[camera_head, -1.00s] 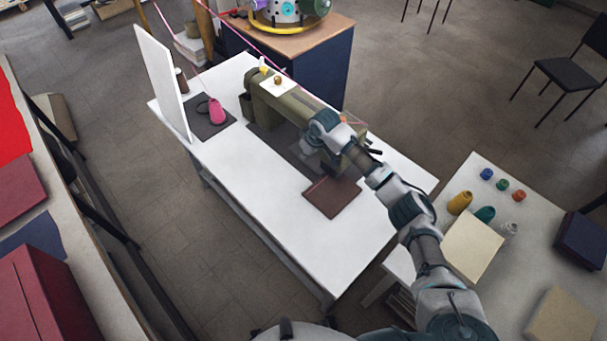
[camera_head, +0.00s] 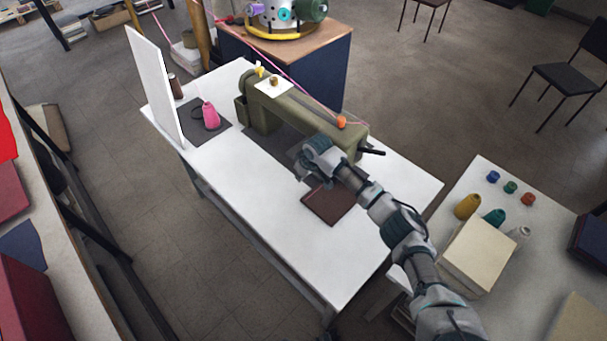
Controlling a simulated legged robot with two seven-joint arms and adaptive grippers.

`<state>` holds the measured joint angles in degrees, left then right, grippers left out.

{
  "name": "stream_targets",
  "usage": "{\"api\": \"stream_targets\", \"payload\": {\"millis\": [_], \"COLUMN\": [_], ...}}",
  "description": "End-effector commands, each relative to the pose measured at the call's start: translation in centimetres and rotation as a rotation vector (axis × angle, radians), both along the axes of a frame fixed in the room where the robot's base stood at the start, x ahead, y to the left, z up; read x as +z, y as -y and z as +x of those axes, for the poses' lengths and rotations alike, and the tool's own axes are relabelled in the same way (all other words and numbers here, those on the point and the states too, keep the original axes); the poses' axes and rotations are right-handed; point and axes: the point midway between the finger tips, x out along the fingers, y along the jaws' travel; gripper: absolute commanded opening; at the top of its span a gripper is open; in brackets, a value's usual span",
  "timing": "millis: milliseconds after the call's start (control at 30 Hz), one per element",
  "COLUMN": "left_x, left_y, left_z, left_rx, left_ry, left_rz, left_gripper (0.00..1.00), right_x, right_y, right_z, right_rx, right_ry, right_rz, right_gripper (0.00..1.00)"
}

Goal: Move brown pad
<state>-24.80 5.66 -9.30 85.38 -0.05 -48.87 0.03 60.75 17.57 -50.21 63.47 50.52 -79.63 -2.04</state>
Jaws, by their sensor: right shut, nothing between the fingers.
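The brown pad (camera_head: 326,207) lies flat on the white sewing table (camera_head: 260,207), in front of the olive sewing machine (camera_head: 300,113). My right arm reaches in from the lower right. My right gripper (camera_head: 303,174) is shut and empty, at the pad's far edge, in front of the machine. The wrist hides part of the pad's far right side. I cannot tell whether the fingertips touch the pad. My left gripper is not in view.
A white upright panel (camera_head: 155,85) and a pink spool (camera_head: 211,115) on a dark mat stand at the table's far left. A side table at right holds a cream block (camera_head: 474,254) and several thread cones. The table's front left is clear.

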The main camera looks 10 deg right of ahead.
Motion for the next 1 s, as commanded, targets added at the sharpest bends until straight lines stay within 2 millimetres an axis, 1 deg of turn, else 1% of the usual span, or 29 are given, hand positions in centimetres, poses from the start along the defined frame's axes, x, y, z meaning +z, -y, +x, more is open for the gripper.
{"api": "stream_targets", "payload": {"millis": [33, 267, 300, 333, 500, 600, 1000], "left_x": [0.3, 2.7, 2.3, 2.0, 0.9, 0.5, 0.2], "left_y": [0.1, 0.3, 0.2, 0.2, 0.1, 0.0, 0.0], "left_z": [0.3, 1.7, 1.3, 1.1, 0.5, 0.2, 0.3], "left_rx": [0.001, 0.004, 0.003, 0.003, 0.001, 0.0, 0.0], "left_ry": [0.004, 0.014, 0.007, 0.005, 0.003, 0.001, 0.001], "left_rz": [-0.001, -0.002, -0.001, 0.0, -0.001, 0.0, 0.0], "left_gripper": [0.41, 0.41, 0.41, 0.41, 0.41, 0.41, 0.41], "right_x": [-1.3, -5.2, -4.6, -4.5, -4.4, -4.5, -4.6], "right_y": [-0.3, -1.0, -0.3, -0.1, 0.9, 1.2, 1.4], "right_z": [0.3, 1.3, 0.8, 0.4, -1.2, -1.7, -2.1], "right_rx": [0.0, -0.001, -0.001, -0.001, -0.001, 0.001, 0.0], "right_ry": [-0.003, -0.002, 0.001, 0.001, 0.001, 0.002, 0.0], "right_rz": [0.001, 0.0, -0.002, -0.002, -0.002, -0.001, 0.0], "right_gripper": [0.0, 0.0, 0.0, 0.0, 0.0, 0.0, 0.0]}}
